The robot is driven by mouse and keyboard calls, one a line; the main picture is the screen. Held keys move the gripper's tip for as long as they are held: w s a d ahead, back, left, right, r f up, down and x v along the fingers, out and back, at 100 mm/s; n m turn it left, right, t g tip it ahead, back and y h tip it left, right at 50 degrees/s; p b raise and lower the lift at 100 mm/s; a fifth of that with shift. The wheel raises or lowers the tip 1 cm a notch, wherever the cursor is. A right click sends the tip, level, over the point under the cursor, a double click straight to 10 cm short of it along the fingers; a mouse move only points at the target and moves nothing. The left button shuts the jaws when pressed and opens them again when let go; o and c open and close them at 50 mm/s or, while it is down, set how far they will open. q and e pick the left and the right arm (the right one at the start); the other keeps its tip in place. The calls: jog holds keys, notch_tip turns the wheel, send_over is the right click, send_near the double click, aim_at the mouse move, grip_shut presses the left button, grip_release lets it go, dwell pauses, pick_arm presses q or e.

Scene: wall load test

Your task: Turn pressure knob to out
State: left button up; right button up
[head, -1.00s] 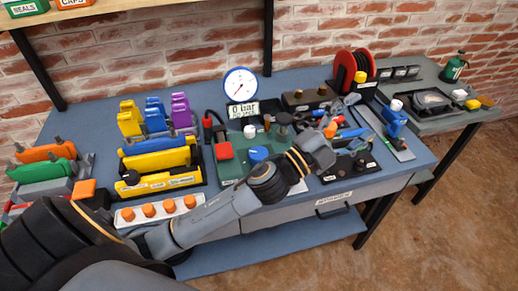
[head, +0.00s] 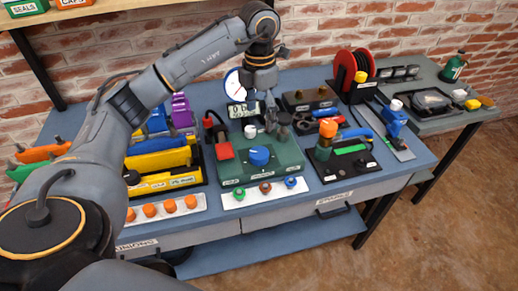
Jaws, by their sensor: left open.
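The blue pressure knob (head: 259,155) sits on a green panel (head: 285,170) near the middle of the workbench. My left gripper (head: 271,125) points down above the back of this panel. It is open, apart from the blue knob and behind it in the picture. Nothing shows between its fingers. The fingertips are close to a dark grey part at the back of the panel; I cannot tell if they touch. My right gripper is not in view.
A display (head: 243,110) and a round gauge (head: 233,82), partly covered by my arm, stand behind the panel. Several orange knobs (head: 169,206) line the front left. A red reel (head: 346,70) stands at the back right.

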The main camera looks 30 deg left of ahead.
aim_at(259, 153)
pick_arm(q)
jog(key=f+p, duration=0.1)
jog(key=f, duration=0.6)
jog(key=f+p, duration=0.1)
jog(key=f, duration=0.5)
jog(key=shift+a+f, duration=0.2)
jog(key=shift+f, duration=0.15)
jog(key=shift+c, duration=0.5)
jog(key=c, duration=1.1)
